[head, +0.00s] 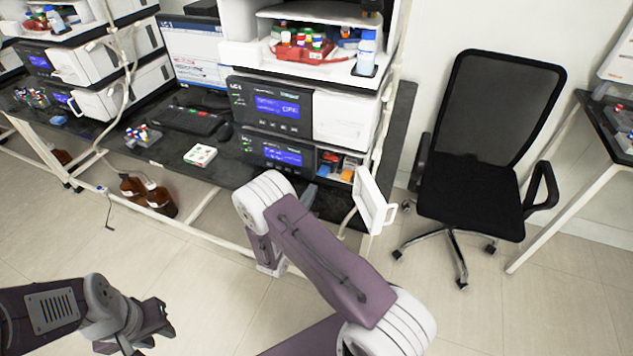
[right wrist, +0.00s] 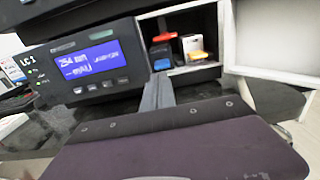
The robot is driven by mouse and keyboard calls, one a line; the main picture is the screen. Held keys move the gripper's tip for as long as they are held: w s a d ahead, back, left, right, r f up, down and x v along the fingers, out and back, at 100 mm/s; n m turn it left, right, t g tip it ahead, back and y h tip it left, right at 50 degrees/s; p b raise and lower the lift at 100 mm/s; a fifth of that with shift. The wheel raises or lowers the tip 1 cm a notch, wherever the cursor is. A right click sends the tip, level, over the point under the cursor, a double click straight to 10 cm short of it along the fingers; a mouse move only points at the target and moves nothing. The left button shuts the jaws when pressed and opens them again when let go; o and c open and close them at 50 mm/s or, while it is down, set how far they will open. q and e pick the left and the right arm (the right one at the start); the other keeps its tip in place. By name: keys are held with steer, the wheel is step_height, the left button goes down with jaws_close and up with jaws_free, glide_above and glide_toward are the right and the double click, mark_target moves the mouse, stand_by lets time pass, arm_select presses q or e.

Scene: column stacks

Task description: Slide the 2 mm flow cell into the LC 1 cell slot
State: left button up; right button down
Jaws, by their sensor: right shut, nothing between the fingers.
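The lower LC 1 module (head: 278,152) has an open front compartment (head: 341,166) with its white door (head: 372,200) swung out to the right. In the right wrist view, a dark piece with red and blue parts (right wrist: 162,55) and a white piece with an orange part (right wrist: 194,47) sit inside. I cannot tell which, if either, is the 2 mm flow cell. My right gripper (right wrist: 158,93) is shut and empty, just in front of and below the compartment's left side. My left gripper (head: 148,330) is open and empty over the floor, far from the bench.
An upper module (head: 278,105) and a tray of bottles (head: 303,45) stand above. A keyboard (head: 188,120), a small white box (head: 200,155) and a vial rack (head: 142,135) lie on the bench to the left. An office chair (head: 475,180) stands right of the open door.

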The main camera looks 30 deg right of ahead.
mark_target(325, 164)
steer(key=x, duration=0.4)
steer(key=shift+w+d, duration=0.25)
steer(key=shift+d, duration=0.05)
steer(key=shift+w+d, duration=0.35)
steer(key=shift+d, duration=0.05)
steer(key=shift+w+d+b, duration=0.25)
steer(key=shift+d+b, duration=0.05)
steer(key=shift+b, duration=0.1)
steer(key=shift+s+a+r, duration=0.1)
steer(key=shift+a+r, duration=0.05)
steer(key=shift+r, duration=0.25)
arm_select(q)
steer(key=shift+s+a+f, duration=0.2)
steer(key=shift+a+f, duration=0.1)
steer(key=shift+a, duration=0.05)
